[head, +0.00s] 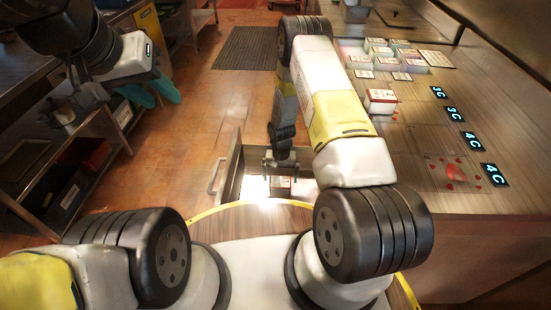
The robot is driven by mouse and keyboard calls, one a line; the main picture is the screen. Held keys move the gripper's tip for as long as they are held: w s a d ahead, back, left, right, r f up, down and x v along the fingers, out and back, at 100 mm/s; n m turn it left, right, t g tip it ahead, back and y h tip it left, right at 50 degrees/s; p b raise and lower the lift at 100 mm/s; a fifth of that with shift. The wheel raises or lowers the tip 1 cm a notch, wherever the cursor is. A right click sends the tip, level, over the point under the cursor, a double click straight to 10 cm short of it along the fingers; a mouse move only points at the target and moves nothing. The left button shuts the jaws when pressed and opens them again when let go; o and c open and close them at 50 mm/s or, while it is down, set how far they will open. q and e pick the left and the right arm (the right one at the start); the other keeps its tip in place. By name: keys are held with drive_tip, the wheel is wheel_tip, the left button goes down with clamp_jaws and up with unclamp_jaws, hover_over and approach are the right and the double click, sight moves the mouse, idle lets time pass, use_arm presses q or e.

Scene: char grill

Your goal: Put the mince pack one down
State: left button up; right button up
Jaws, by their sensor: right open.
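My right gripper (281,172) points down into an open drawer (231,172) at the counter's near left end; it is open.
The counter (480,228) on the right carries several small white packs (385,52), a red-and-white box (380,101) and glowing temperature labels (470,141). Metal shelving (60,170) stands on the left, with teal gloves (150,93) close by. The tiled floor between is clear up to a dark mat (245,47).

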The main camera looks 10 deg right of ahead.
wheel_tip(320, 180, up, 7)
wheel_tip(320, 180, up, 29)
drive_tip(key=t, duration=0.2)
hover_over(280, 182)
drive_tip(key=s+d, duration=0.1)
drive_tip(key=d, duration=0.1)
drive_tip(key=s+r+n+t+y, duration=0.2)
drive_tip(key=s+r+n+t, duration=0.1)
drive_tip(key=s+r, duration=1.6)
drive_tip(key=s+t, duration=0.1)
drive_tip(key=s, duration=0.3)
drive_tip(key=shift+d+r, duration=0.2)
drive_tip(key=shift+d, duration=0.2)
